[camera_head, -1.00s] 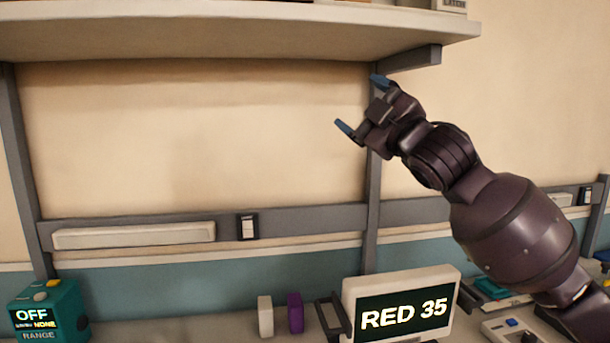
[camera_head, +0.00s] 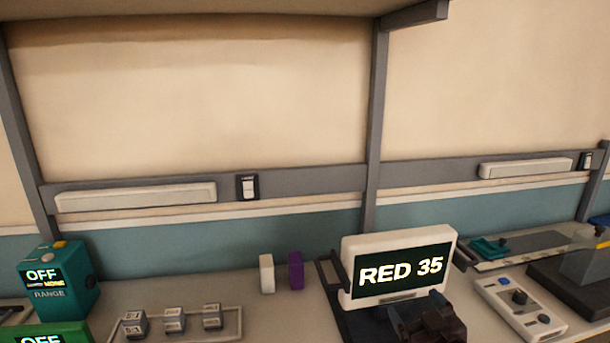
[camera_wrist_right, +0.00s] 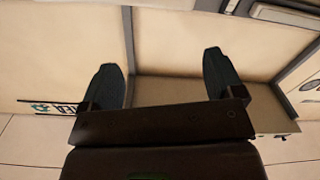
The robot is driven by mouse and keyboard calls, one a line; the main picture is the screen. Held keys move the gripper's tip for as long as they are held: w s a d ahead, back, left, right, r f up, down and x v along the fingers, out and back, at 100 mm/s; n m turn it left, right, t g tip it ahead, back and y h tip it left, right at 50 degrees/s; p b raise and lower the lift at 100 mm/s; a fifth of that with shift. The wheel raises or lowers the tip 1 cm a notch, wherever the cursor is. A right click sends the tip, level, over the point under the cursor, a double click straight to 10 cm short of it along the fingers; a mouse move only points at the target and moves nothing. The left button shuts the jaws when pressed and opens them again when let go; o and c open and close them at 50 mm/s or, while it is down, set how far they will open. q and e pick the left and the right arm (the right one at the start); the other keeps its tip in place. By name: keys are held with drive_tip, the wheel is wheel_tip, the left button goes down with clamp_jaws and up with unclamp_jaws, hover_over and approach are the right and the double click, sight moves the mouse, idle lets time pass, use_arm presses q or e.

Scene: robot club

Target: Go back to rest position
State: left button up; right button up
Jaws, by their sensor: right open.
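My right gripper shows in the right wrist view (camera_wrist_right: 160,85) with its two dark fingers spread wide and nothing between them. In the head view, a dark part of my right arm (camera_head: 430,322) shows at the bottom edge, in front of the lower part of the display reading "RED 35" (camera_head: 398,268). The fingertips cannot be made out there. My left gripper is in neither view.
The bench carries a teal box reading "OFF" (camera_head: 58,284), a white block (camera_head: 266,274), a purple block (camera_head: 296,270), a rack of small blocks (camera_head: 174,320) and a white control box (camera_head: 520,308). A shelf (camera_head: 200,8) overhangs at the top.

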drive_tip(key=s+d+f+m+g+h, duration=0.2)
drive_tip(key=s+d+f+g, duration=0.1)
drive_tip(key=s+f, duration=0.8)
drive_tip(key=s+d+f+m+g+h, duration=0.2)
drive_tip(key=s+f+g, duration=0.1)
drive_tip(key=s+f, duration=0.9)
drive_tip(key=shift+s+d+m, duration=0.3)
drive_tip(key=shift+s+d, duration=0.1)
drive_tip(key=shift+s, duration=0.35)
